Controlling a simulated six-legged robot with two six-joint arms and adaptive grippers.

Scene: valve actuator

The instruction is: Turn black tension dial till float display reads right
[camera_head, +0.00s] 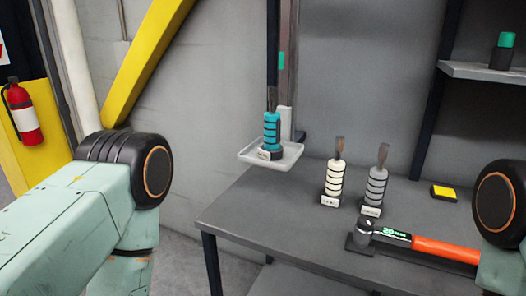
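I cannot make out a black tension dial for certain. A teal ribbed cylinder (271,130) with a small label stands upright on a white tray (286,163) beyond the table's back left corner. A dark vertical rod (272,50) rises above it. A teal mark (282,60) shows on the upright beside the rod. A green lit display (390,234), too small to read fully, sits on an orange-handled tool on the table. My two arms enter at left and right, but neither gripper is in view.
The grey table (260,225) carries a white ribbed cylinder (334,182), a grey one (376,187), a yellow-and-black block (444,192) and the orange-handled tool (445,248). The table's left front is clear. A fire extinguisher (22,115) hangs far left.

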